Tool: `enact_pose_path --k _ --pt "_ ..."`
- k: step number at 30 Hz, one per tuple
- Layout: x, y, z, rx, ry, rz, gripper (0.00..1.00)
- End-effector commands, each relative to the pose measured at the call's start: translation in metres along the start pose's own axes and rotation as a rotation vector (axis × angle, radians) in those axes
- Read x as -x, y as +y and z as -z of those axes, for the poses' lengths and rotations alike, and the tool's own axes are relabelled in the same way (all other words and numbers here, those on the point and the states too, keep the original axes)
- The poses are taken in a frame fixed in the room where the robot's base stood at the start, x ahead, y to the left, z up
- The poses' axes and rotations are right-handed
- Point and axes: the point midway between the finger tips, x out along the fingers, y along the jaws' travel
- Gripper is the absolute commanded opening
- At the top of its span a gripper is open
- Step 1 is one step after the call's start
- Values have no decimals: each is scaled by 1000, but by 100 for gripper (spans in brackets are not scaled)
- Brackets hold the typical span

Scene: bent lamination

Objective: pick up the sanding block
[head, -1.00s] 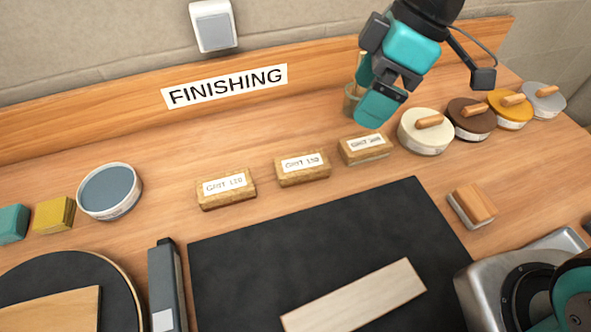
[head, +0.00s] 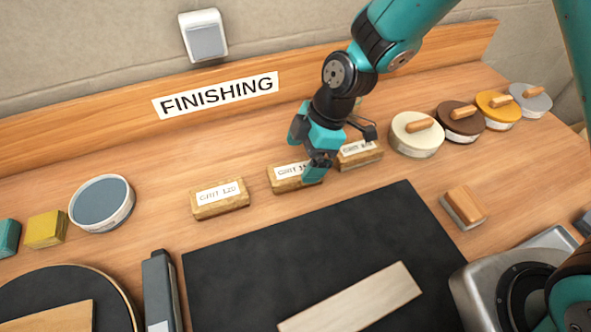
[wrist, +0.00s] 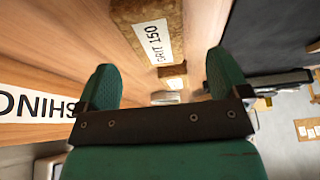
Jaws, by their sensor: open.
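Three cork-like blocks with white grit labels stand in a row: the GRIT 120 block (head: 219,200), the GRIT 150 block (head: 289,184) and a third block (head: 360,155) whose label is partly covered. A wooden block with a grey underside (head: 463,207) lies further right; I cannot tell which is meant by sanding block. My gripper (head: 306,150) is open over the GRIT 150 block and hides part of its label. In the wrist view, the GRIT 150 block (wrist: 124,12) lies ahead of the open, empty fingers (wrist: 160,80), apart from them.
Several lidded tins stand at the right, the cream one (head: 416,134) nearest the blocks. A dark mat (head: 300,260) with a pale board (head: 352,298) lies in front. A round grey-topped tin (head: 101,203) and a yellow block (head: 46,229) stand left. A backboard rises behind.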

Motion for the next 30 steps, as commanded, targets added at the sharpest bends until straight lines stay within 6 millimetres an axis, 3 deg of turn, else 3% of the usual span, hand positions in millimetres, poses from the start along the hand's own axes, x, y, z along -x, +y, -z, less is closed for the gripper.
enact_pose_path --k 13,30 --pt "-49 3 -2 -1 0 2 94" --pt "-55 3 -3 -1 0 0 94"
